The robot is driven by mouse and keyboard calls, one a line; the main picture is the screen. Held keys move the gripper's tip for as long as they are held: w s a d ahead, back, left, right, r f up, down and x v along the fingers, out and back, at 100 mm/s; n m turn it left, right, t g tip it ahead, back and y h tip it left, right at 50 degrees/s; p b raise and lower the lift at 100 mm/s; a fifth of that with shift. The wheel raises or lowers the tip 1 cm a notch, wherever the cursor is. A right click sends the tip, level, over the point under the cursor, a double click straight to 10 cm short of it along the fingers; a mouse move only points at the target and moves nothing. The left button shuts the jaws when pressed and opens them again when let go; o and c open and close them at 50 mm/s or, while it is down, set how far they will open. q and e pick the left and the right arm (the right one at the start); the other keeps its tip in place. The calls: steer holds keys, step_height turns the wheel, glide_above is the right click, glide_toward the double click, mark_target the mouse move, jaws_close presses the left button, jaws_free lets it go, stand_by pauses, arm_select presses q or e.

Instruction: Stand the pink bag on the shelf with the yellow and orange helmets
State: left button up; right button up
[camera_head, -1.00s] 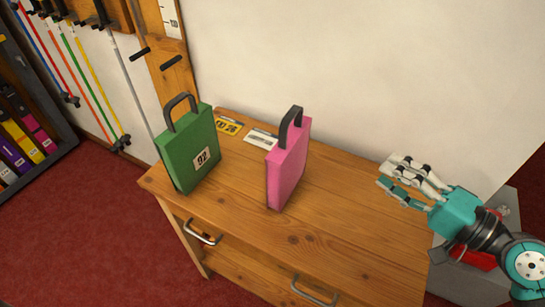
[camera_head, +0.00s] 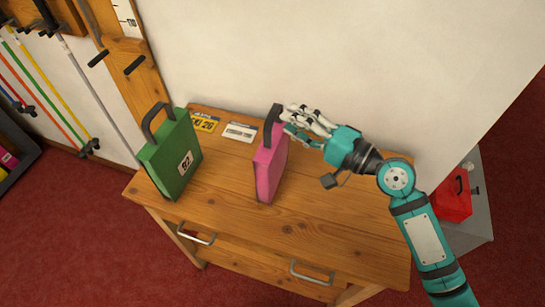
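The pink bag (camera_head: 269,172) stands upright on the wooden bench, with its dark handle (camera_head: 273,122) on top. My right gripper (camera_head: 285,119) is just to the right of the handle, its fingers pointing left at it. The fingers look spread, one above the other, with a gap between them. They overlap the handle's right edge in the picture; I cannot tell if they touch it. My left gripper is not in view. No shelf with yellow and orange helmets is in view.
A green bag (camera_head: 172,160) marked 92 stands upright to the left on the wooden bench (camera_head: 220,215). A yellow plate (camera_head: 205,123) and a white card (camera_head: 240,132) lie near the wall. A red item (camera_head: 455,197) is in a grey bin at right.

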mark_target(273, 112)
steer(key=p+x, duration=0.2)
steer(key=x, duration=0.3)
steer(key=shift+w+a, duration=0.1)
steer(key=shift+a, duration=0.2)
steer(key=shift+w+a+f, duration=0.1)
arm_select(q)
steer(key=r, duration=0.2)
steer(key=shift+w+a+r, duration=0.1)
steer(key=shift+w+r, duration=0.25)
arm_select(e)
steer(key=shift+c, duration=0.9)
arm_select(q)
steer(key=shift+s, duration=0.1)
arm_select(e)
jaws_close()
